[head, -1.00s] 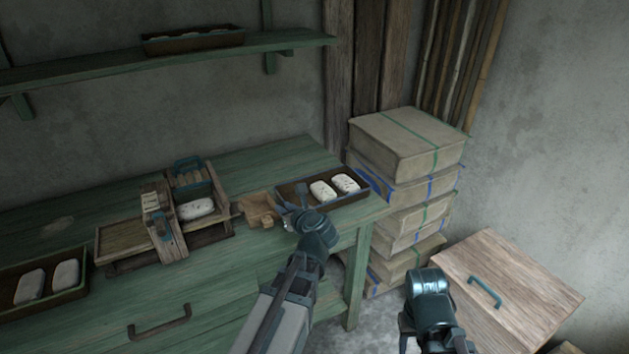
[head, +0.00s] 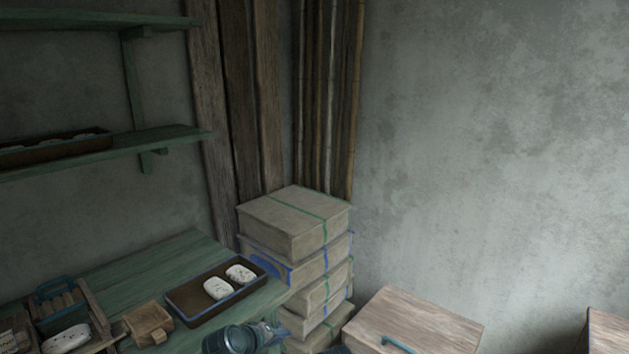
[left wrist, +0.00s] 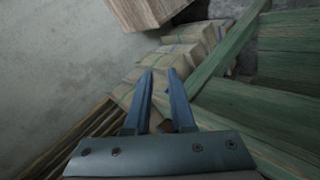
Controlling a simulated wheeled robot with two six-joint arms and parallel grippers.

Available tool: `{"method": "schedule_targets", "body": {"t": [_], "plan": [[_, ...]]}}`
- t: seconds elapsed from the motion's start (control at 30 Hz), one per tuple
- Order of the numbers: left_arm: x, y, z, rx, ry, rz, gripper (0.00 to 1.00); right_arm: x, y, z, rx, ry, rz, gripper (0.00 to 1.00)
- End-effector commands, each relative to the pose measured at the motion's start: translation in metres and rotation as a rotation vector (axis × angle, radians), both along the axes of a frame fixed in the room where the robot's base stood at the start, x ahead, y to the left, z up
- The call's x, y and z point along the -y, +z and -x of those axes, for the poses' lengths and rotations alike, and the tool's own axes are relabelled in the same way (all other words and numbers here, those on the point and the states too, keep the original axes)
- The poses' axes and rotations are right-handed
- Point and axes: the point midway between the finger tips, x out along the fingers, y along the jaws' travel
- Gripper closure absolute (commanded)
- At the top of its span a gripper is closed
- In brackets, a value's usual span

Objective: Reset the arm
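My left gripper (head: 274,329) shows at the bottom of the head view, in front of the table's right end and the stacked boxes. In the left wrist view its two blue-grey fingers (left wrist: 160,74) are apart with nothing held between them; the stacked boxes and green table edge lie beyond. Most of my left arm is below the head view. My right gripper cannot be made out in either view.
The green table (head: 130,268) holds a dark tray (head: 186,305) with two white speckled pieces and a small wooden block (head: 148,323). Strapped boxes (head: 295,222) are stacked beside it. A wooden chest (head: 420,318) stands at right. Green shelves (head: 100,152) hang at left.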

Motion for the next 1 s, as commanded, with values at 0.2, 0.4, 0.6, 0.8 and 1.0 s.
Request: {"method": "schedule_targets", "body": {"t": [0.2,0.4,0.6,0.8,1.0], "plan": [[-0.034,-0.061,0.074,-0.278,-0.303,-0.41,0.78,0.0,0.0,0.0,0.0,0.0,0.0,0.5],[-0.077,-0.079,0.133,-0.523,-0.488,-0.654,0.78,0.0,0.0,0.0,0.0,0.0,0.0,0.5],[-0.038,-0.08,0.156,-0.558,-0.622,-0.732,0.78,0.0,0.0,0.0,0.0,0.0,0.0,0.5],[0.002,-0.08,0.178,-0.568,-0.736,-0.796,0.78,0.0,0.0,0.0,0.0,0.0,0.0,0.5],[0.031,-0.068,0.199,-0.576,-0.83,-0.856,0.78,0.0,0.011,0.0,0.0,0.0,0.0,0.5]]}}
